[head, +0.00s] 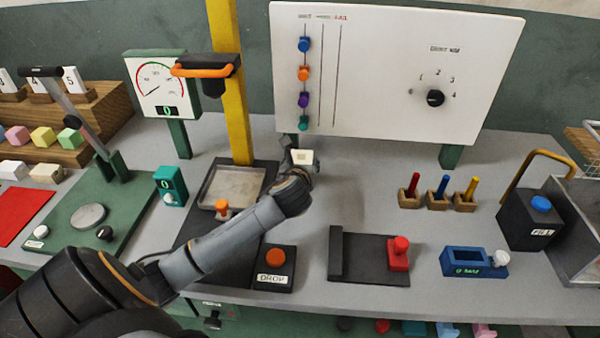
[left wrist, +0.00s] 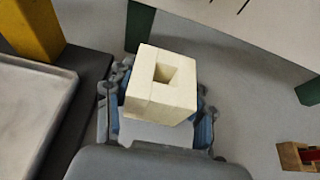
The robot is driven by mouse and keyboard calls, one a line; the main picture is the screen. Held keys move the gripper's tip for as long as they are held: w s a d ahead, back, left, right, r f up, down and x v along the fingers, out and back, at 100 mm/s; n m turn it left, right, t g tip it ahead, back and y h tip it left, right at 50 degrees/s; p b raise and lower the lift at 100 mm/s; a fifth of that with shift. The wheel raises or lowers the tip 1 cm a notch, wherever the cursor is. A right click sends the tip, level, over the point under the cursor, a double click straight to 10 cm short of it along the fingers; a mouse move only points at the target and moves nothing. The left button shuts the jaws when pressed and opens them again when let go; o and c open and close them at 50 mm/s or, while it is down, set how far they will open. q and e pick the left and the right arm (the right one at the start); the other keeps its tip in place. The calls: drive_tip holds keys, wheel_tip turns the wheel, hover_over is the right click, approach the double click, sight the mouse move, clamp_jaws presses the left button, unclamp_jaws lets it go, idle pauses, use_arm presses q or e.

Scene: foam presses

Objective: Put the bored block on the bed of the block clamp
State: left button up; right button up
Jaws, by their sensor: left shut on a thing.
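The bored block (left wrist: 161,84) is a cream cube with a square hole in its top. In the head view it shows small at the end of my left arm (head: 303,157). My left gripper (left wrist: 160,105) is shut on the block, with fingers on both sides of it. It holds the block behind and to the left of the block clamp, apart from it. What looks like the block clamp is a dark bed (head: 362,262) with a raised dark wall at its left and a red knobbed jaw (head: 399,253) at its right. The bed is bare. My right gripper is not in view.
A grey tray (head: 232,187) under a yellow column (head: 235,110) lies left of the gripper. A DROP button (head: 275,258) is at the front. A white panel (head: 395,75) stands behind. Colored pegs (head: 437,193) and a blue device (head: 473,262) are to the right.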

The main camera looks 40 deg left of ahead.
use_arm(q)
drive_tip(key=shift+w+a+f, duration=0.35)
drive_tip(key=shift+w+f, duration=0.05)
drive_tip(key=shift+f, duration=0.25)
drive_tip(key=shift+w+a+f, duration=0.1)
drive_tip(key=shift+a+f, duration=0.05)
drive_tip(key=shift+f, duration=1.75)
drive_tip(key=o, duration=1)
drive_tip(key=shift+o, duration=0.2)
drive_tip(key=shift+r, duration=0.1)
